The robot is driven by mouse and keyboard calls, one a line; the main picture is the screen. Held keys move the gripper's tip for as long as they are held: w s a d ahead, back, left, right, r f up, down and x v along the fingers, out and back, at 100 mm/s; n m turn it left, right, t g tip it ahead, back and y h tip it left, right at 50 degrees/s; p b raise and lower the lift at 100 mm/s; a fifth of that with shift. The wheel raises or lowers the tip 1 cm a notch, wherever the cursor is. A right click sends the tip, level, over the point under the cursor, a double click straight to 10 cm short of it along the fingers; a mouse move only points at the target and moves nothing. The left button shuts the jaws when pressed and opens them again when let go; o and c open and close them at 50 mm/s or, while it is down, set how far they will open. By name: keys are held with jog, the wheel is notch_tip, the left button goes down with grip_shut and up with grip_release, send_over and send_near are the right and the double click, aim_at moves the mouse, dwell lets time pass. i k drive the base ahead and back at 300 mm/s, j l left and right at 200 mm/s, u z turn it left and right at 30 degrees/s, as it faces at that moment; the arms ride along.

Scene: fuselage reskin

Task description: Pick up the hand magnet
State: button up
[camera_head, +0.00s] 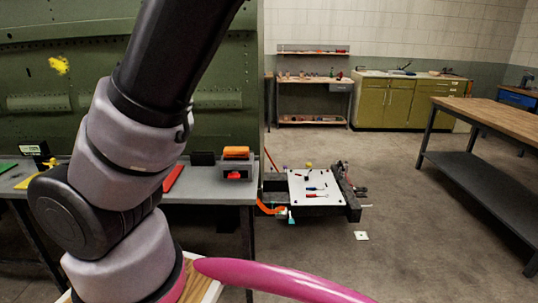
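I cannot pick out the hand magnet for certain. An orange block (236,153) sits on a grey box-like holder (237,166) at the right end of the grey bench, with a small red piece (236,175) on the holder's front. I cannot tell whether either is the magnet. My arm crosses the left half of the view and hides part of the bench. My gripper is out of view, so its fingers and anything in them cannot be seen.
The grey bench (212,190) stands before a green riveted fuselage panel (225,75). A low cart with a white top (303,190) holds several small tools. A wood-topped table (495,115) stands right. A pink curved shape (280,280) crosses the bottom. Floor between is mostly clear.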

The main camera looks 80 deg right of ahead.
aim_at(230, 153)
jog(key=z, duration=2.3)
jog(key=i+j+u, duration=0.35)
